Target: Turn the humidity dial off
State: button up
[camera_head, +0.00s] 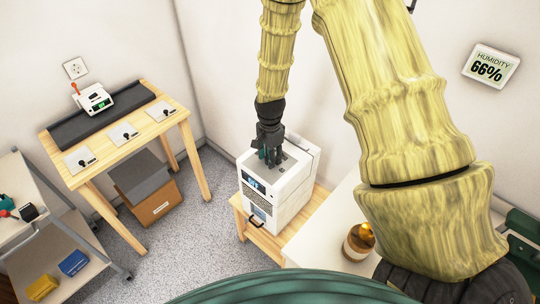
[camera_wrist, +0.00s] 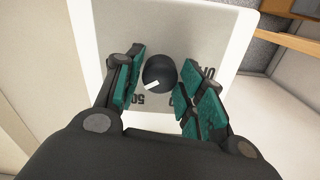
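The humidity dial (camera_wrist: 160,73) is a round black knob with a white pointer mark, on the light top panel of a white appliance (camera_head: 290,196). Printed markings, including a "50", show around it in the wrist view. The pointer points to the lower left there. My gripper (camera_wrist: 157,92) is open, with one teal-padded finger on each side of the knob. Gaps show between the pads and the knob. In the head view my gripper (camera_head: 271,156) is over the appliance top and hides the dial.
The appliance stands on a small wooden table (camera_head: 250,230). A wooden bench (camera_head: 150,126) with several switch plates stands to the left, with a cardboard box (camera_head: 155,203) below. A grey cart (camera_head: 75,262) is at far left. A jar (camera_head: 356,245) stands on a white surface at right.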

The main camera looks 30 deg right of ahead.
jog(key=c, duration=0.5)
jog(key=shift+o, duration=0.2)
